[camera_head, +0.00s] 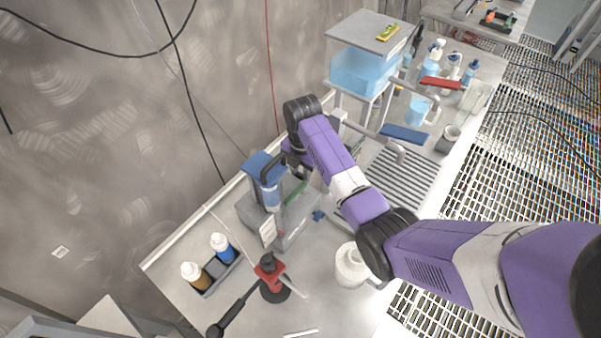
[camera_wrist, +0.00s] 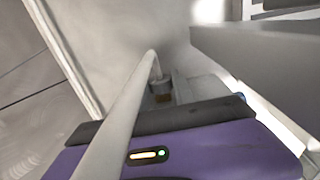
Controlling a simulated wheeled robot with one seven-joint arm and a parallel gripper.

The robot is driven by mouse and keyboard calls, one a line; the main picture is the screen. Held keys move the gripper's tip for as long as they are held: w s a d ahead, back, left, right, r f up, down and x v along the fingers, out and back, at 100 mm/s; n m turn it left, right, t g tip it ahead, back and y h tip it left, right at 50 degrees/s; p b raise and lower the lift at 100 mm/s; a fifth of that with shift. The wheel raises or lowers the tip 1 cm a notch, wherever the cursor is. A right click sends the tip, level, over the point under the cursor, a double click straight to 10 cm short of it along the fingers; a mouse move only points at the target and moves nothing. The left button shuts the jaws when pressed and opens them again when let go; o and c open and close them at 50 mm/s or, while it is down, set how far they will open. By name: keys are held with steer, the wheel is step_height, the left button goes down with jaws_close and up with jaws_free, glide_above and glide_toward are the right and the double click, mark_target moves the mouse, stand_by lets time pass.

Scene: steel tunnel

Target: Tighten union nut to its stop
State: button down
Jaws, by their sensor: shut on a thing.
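My gripper (camera_head: 297,160) is at the right side of a blue-topped unit (camera_head: 259,164) with a clear blue bowl, above a grey box. My gripper is shut on what appears to be the union nut, but the contact is mostly hidden by my wrist in the head view. In the wrist view, a small brownish fitting (camera_wrist: 161,88) with a pale top shows beyond my purple wrist casing. A pale bar crosses the foreground. The nut's threads and its stop cannot be made out.
A grey box (camera_head: 291,213) stands below my gripper. A rack with two bottles (camera_head: 222,247), a red-and-black tool (camera_head: 270,270) and a white jar (camera_head: 350,266) are on the bench nearby. A blue tank (camera_head: 359,72) stands behind; the wall is close at left.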

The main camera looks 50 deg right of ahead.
steer(key=shift+w+g, duration=0.1)
steer(key=shift+g, duration=0.3)
steer(key=shift+w+g+b, duration=0.15)
steer(key=shift+g+b, duration=0.15)
steer(key=shift+g, duration=0.3)
steer(key=shift+w+f+g+b, duration=0.1)
steer(key=shift+f+g+b, duration=0.05)
steer(key=shift+g+b, duration=0.5)
steer(key=g+b, duration=0.2)
steer(key=b, duration=0.1)
steer(key=shift+w, duration=0.1)
steer(key=shift+g+b, duration=0.35)
steer(key=c, duration=1.1)
jaws_free()
steer(key=shift+o, duration=0.2)
